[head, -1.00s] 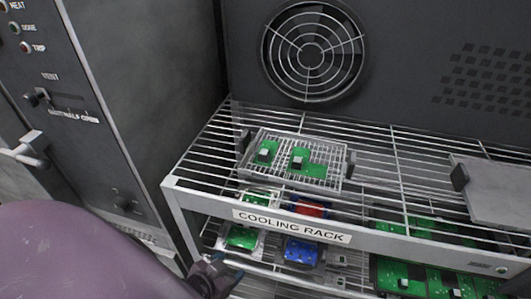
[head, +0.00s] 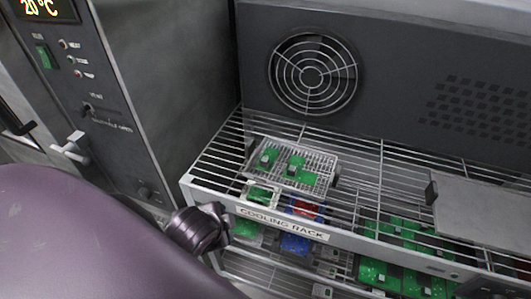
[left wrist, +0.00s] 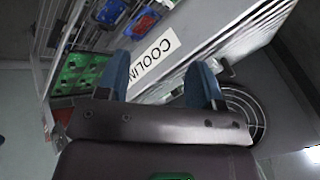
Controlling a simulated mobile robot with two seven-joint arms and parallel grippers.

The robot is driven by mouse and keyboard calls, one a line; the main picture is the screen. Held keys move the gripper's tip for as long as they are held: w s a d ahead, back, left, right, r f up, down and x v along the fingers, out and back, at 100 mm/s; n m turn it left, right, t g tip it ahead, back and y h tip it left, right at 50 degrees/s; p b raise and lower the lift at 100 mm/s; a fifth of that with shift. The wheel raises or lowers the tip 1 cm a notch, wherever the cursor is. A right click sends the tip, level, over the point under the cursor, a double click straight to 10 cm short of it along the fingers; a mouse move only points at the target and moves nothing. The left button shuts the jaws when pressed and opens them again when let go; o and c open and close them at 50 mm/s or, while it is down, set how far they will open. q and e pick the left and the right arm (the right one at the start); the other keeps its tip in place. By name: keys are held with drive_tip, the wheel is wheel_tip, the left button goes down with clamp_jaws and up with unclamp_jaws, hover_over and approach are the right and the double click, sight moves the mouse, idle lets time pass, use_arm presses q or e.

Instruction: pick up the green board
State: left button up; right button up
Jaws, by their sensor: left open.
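More green boards sit lower in the rack, one at the left (head: 245,229) and larger ones at the right (head: 380,272). I cannot tell which green board the task means. My left gripper (left wrist: 162,75) is open with nothing between its blue-tipped fingers, facing the rack's labelled front. In the head view its wrist is at the rack's front left corner. My right gripper is not visible.
A blue board (head: 296,243) and a red board (head: 304,208) are below the rack's top. A grey plate (head: 485,212) lies at the right. A fan panel (head: 313,76) stands behind. An oven-like cabinet (head: 150,100) stands close at the left.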

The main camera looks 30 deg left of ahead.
sight(263, 163)
use_arm(q)
drive_tip(key=w+r+m+t, duration=0.1)
drive_tip(key=w+m+t, duration=0.1)
drive_tip(key=m, duration=0.5)
drive_tip(key=w+a+r+m+t, duration=0.1)
drive_tip(key=w+m+t, duration=0.1)
drive_tip(key=w+m, duration=0.3)
drive_tip(key=w+r+m+t, duration=0.1)
drive_tip(key=w+m, duration=0.2)
drive_tip(key=m, duration=0.6)
drive_tip(key=shift+w+a+r+t+y, duration=0.1)
drive_tip(key=shift+w+a+t+y, duration=0.1)
drive_tip(key=shift+t+y, duration=0.2)
drive_tip(key=m, duration=0.2)
drive_tip(key=w+m+t, duration=0.1)
drive_tip(key=m, duration=0.1)
drive_tip(key=shift+w+d+r, duration=0.1)
drive_tip(key=shift+w+r, duration=0.1)
drive_tip(key=shift+d+x, duration=0.2)
drive_tip(key=shift+x, duration=2.45)
drive_tip(key=shift+d+x, duration=0.15)
drive_tip(key=shift+x, duration=2.55)
drive_tip(key=shift+f, duration=0.1)
drive_tip(key=shift+c, duration=0.2)
drive_tip(key=shift+f, duration=0.1)
drive_tip(key=c, duration=0.6)
